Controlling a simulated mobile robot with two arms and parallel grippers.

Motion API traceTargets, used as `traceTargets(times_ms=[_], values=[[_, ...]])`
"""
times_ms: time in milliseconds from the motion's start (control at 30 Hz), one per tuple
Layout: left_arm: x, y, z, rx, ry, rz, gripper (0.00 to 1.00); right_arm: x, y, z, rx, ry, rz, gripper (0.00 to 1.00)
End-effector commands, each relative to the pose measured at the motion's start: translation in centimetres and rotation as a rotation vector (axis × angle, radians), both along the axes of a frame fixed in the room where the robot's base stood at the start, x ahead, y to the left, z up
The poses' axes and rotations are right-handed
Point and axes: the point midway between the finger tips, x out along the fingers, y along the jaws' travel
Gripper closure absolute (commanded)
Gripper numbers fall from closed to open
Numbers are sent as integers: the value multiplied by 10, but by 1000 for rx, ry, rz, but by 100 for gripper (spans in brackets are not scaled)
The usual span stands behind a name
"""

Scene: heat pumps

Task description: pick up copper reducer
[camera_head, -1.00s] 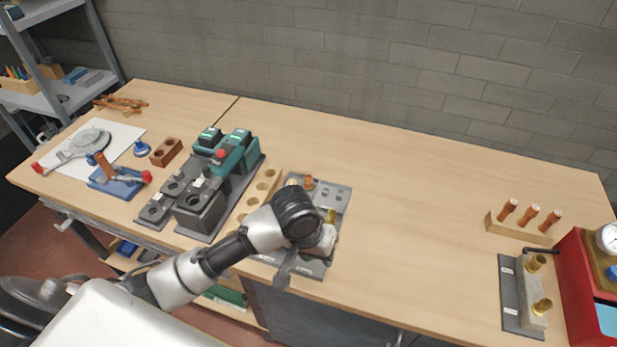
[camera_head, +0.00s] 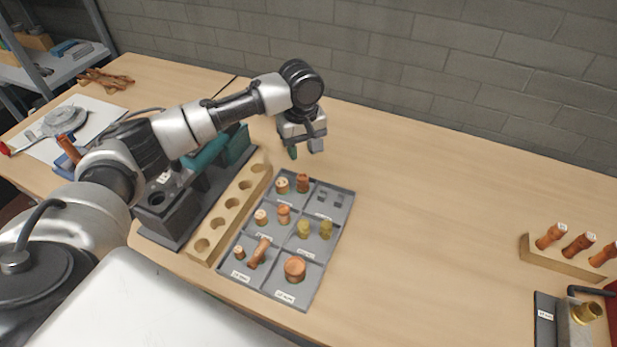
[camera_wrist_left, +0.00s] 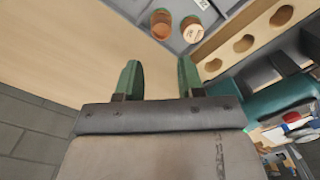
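A grey compartment tray (camera_head: 322,262) on the bench holds several copper fittings. A long, narrowing copper piece (camera_head: 259,252) lies in its front left compartment and looks like a reducer; the labels are too small to read. Two short copper fittings (camera_head: 291,184) stand in the back left compartment, and two show in the wrist view (camera_wrist_left: 176,28). My left gripper (camera_head: 303,151) hangs over the bench just behind the tray, apart from the fittings. Its green fingertips (camera_wrist_left: 160,80) are spread with nothing between them. My right gripper is not in view.
A wooden block with holes (camera_head: 232,208) stands left of the tray, beside a dark machine (camera_head: 175,217). At right, a wooden rack (camera_head: 565,262) holds three copper pieces, near a brass-fitted fixture (camera_head: 575,325). The bench between tray and rack is clear.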

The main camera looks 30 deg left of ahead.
Motion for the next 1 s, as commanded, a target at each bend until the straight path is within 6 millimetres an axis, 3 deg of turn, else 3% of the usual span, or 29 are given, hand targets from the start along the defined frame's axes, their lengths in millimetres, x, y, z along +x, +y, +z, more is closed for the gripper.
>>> traceTargets(times_ms=[200, 300, 467, 667, 1000], values=[[-1, -1, -33, 0, 4, -2, 62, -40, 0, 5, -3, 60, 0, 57], [-1, -1, -41, 1, 2, -4, 62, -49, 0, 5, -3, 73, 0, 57], [-1, -2, -55, 1, 3, -4, 62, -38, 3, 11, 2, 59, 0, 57], [-1, -3, -86, 1, 3, -4, 62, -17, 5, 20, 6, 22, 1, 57], [-1, -2, -96, 1, 0, -5, 62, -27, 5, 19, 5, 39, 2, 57]])
